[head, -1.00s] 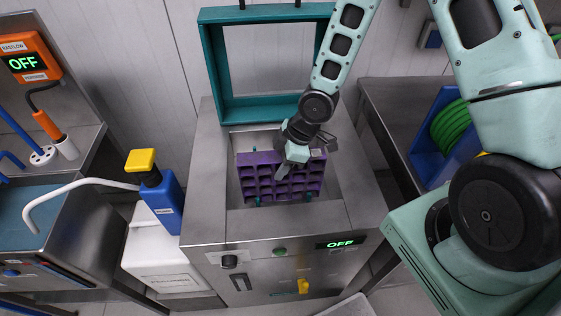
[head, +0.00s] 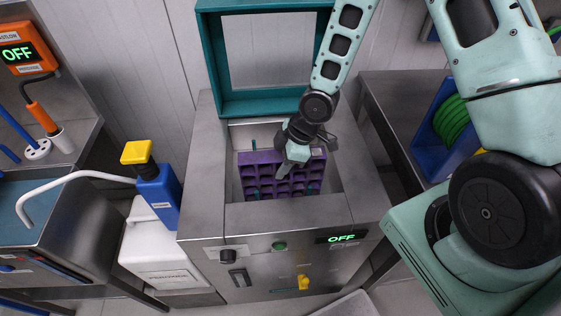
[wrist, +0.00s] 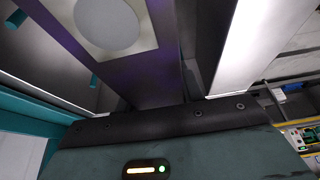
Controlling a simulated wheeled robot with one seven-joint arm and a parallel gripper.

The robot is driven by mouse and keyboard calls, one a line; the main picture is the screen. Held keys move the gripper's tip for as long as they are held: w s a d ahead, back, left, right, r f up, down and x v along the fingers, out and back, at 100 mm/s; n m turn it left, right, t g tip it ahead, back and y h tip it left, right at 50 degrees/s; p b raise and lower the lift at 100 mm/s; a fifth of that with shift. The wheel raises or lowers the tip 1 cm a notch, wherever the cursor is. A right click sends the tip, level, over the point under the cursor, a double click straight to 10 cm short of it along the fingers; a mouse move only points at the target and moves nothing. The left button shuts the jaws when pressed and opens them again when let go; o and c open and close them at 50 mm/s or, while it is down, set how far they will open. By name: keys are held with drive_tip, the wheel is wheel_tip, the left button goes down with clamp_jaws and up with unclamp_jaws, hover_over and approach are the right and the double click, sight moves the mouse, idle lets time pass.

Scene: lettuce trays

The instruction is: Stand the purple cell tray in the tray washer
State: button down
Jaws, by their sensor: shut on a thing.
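The purple cell tray (head: 262,188) is inside the open well of the steel tray washer (head: 290,222), with its cells facing the front and its top edge tilted back or upright; I cannot tell exactly how it rests. My gripper (head: 288,165) is shut on the tray at its upper middle and hides part of it. In the wrist view the purple tray (wrist: 150,75) fills the space ahead of my gripper, with a pale round spot on it. Teal pegs show in the well beside the tray. The washer's teal-framed lid (head: 212,60) stands open behind.
The washer's display reads OFF. A blue bottle with a yellow cap (head: 160,195) stands on a white container (head: 150,255) at the left. A steel table (head: 385,100) holds a blue holder with a green hose (head: 452,122) at the right.

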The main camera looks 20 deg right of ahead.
drive_tip(key=shift+f+b, duration=0.45)
drive_tip(key=shift+f, duration=0.1)
drive_tip(key=shift+c, duration=1.6)
unclamp_jaws()
drive_tip(key=shift+r, duration=0.15)
wheel_tip(320, 180, up, 8)
drive_tip(key=p, duration=0.7)
drive_tip(key=shift+p, duration=0.3)
